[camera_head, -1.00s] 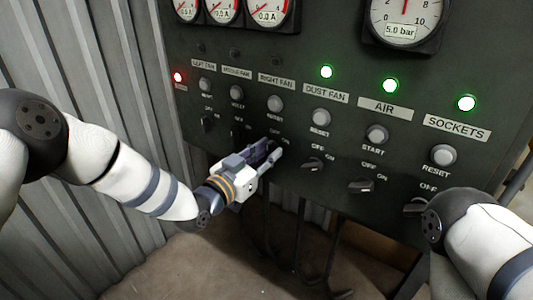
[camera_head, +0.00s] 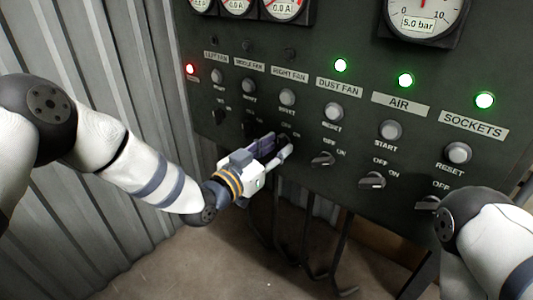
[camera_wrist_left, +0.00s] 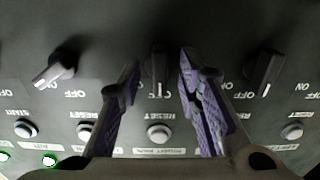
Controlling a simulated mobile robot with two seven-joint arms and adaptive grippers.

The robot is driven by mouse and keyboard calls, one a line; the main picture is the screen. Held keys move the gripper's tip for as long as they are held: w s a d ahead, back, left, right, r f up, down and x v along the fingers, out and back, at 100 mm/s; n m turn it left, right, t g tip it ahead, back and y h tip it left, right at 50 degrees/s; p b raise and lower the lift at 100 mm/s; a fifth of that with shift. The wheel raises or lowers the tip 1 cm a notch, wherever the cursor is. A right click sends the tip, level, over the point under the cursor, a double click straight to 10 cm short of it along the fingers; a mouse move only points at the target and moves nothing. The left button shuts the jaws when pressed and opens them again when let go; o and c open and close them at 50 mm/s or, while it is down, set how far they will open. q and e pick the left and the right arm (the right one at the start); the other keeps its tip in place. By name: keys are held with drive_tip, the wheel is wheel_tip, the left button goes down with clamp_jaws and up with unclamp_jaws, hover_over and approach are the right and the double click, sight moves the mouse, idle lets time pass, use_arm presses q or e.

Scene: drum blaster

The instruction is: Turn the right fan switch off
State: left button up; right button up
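The right fan switch (camera_wrist_left: 159,68) is a dark knob with a white mark, seen in the left wrist view between my fingers. Its mark points straight down in that picture, towards its reset button (camera_wrist_left: 159,134). My left gripper (camera_wrist_left: 157,75) is open, one finger on each side of the knob, with visible gaps; contact is not evident. In the head view my left gripper (camera_head: 283,145) covers this switch, below the RIGHT FAN label (camera_head: 290,75). The right fan lamp (camera_head: 290,53) is dark. My right gripper is out of view; only part of that arm shows.
The dust fan switch (camera_head: 322,160) and the middle fan switch (camera_wrist_left: 265,72) flank the right fan switch closely. The air switch (camera_head: 372,180) is farther right. The dust fan, air and sockets lamps are green. Cables hang below the panel (camera_head: 225,100); a corrugated wall stands left.

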use_arm(q)
drive_tip(key=v, duration=1.1)
drive_tip(key=s+a+f+n+g+y+p, duration=0.1)
drive_tip(key=s+a+f+n+g+y, duration=0.2)
drive_tip(key=s+f, duration=0.7)
drive_tip(key=s+a+f+n+g+y+p, duration=0.1)
drive_tip(key=s+a+f+g+y, duration=0.2)
drive_tip(key=s+f+g, duration=0.5)
drive_tip(key=s+a+f+n+g+y, duration=0.1)
drive_tip(key=s+a+g, duration=0.1)
drive_tip(key=s, duration=0.7)
drive_tip(key=s+a+f+n+g+y, duration=0.1)
drive_tip(key=s+a, duration=0.3)
drive_tip(key=s, duration=0.5)
drive_tip(key=s+a+f+n+g+y+p, duration=0.1)
drive_tip(key=s+a+f+g+y, duration=0.1)
drive_tip(key=s, duration=0.7)
drive_tip(key=shift+s+a+f+g+y, duration=0.25)
drive_tip(key=shift+s+a+g+y, duration=0.1)
drive_tip(key=shift+a+g, duration=0.3)
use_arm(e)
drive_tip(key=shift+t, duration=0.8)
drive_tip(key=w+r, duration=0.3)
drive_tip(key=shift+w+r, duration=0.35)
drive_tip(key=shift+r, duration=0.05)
use_arm(q)
drive_tip(key=shift+w, duration=0.1)
